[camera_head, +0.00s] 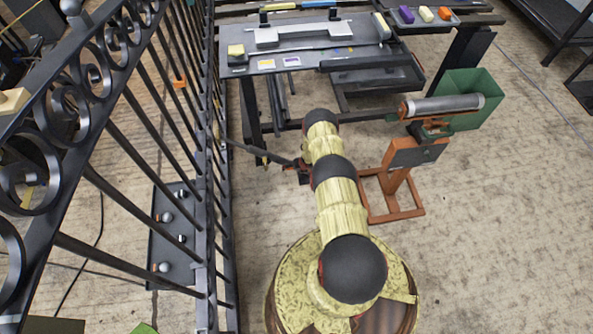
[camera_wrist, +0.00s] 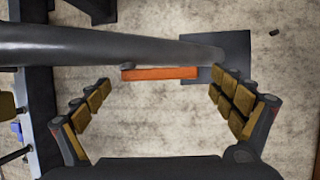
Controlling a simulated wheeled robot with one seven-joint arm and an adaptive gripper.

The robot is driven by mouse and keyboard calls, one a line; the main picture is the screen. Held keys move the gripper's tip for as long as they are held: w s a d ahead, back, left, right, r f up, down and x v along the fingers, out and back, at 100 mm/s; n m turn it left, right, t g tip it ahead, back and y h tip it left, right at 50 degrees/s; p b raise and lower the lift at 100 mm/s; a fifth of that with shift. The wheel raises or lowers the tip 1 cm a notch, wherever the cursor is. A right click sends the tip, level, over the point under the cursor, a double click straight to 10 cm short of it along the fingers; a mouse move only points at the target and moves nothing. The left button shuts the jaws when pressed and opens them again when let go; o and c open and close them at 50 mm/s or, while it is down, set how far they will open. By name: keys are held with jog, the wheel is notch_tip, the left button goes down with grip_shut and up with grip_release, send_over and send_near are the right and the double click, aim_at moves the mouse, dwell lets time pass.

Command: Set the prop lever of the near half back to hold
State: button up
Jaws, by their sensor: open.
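The black scroll gate (camera_head: 139,120) stands along the left of the head view. A dark slanted bar (camera_head: 255,152) runs from the gate's bars toward my gripper (camera_head: 301,171); I cannot tell for sure that it is the prop lever. In the wrist view my gripper (camera_wrist: 160,84) is open, its padded fingers wide apart. A thick dark grey bar (camera_wrist: 110,48) crosses the top of that view, and an orange strip (camera_wrist: 160,73) shows just below it, between the fingertips in the picture. Whether either finger touches them is unclear.
A dark floor plate (camera_head: 172,270) with several knobs lies behind the gate's bars. A grey workbench (camera_head: 280,62) stands at the back. An orange stand (camera_head: 400,180) with a roller (camera_head: 440,106) and a green bin (camera_head: 470,88) are on the right. The floor at lower right is clear.

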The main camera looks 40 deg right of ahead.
jog(key=shift+c, duration=1)
jog(key=c, duration=1.5)
